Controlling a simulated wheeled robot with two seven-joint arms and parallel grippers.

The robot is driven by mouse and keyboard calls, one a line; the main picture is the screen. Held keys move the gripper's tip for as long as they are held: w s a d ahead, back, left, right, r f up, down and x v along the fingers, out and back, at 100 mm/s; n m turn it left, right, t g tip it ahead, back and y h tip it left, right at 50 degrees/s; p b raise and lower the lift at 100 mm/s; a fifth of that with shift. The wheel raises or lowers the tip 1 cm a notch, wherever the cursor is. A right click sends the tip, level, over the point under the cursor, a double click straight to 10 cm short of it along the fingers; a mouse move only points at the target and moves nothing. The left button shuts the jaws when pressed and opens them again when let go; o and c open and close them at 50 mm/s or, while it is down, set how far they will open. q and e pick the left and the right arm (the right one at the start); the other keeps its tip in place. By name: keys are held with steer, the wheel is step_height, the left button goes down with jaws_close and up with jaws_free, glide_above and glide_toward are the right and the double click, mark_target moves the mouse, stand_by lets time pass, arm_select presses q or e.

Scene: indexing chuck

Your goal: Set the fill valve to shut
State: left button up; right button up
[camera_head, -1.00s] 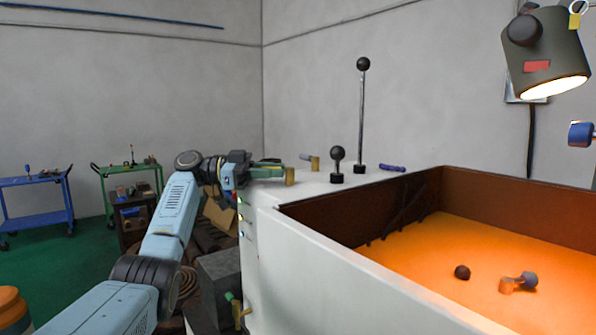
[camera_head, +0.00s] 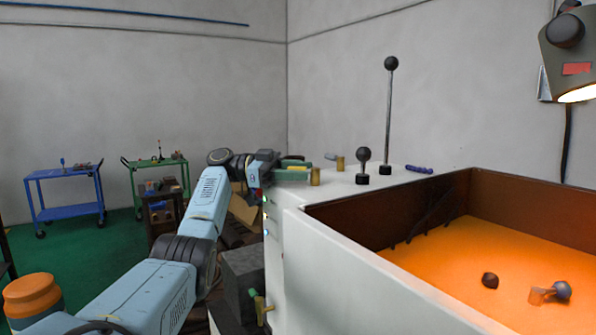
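A brass valve body (camera_head: 315,177) stands at the left end of the white machine's top, with a green lever (camera_head: 291,174) pointing left from it. My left gripper (camera_head: 288,165) is at this lever, its fingers beside or around it. Its fingertips are small and overlap the lever, so I cannot tell whether they are shut on it. A second brass valve (camera_head: 340,163) with a grey lever stands just behind. A third brass valve with a green handle (camera_head: 257,300) sits low on the machine's side. No label shows which is the fill valve. My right gripper is out of view.
A short black-knobbed lever (camera_head: 363,156) and a tall one (camera_head: 389,100) rise from the machine top, near a purple object (camera_head: 419,169). An orange-lit basin (camera_head: 480,270) lies right. A lamp (camera_head: 580,55) hangs upper right. Blue (camera_head: 65,174) and green (camera_head: 153,163) carts stand back left.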

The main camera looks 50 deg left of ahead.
mark_target(277, 183)
arm_select(q)
steer(key=v, duration=0.5)
steer(key=shift+r, duration=0.1)
steer(key=shift+s+a+p, duration=0.35)
steer(key=shift+a+p, duration=0.2)
steer(key=shift+a, duration=0.05)
steer(key=shift+s+a, duration=0.25)
steer(key=shift+a, duration=0.05)
steer(key=shift+s+a, duration=0.1)
steer(key=shift+a, duration=0.05)
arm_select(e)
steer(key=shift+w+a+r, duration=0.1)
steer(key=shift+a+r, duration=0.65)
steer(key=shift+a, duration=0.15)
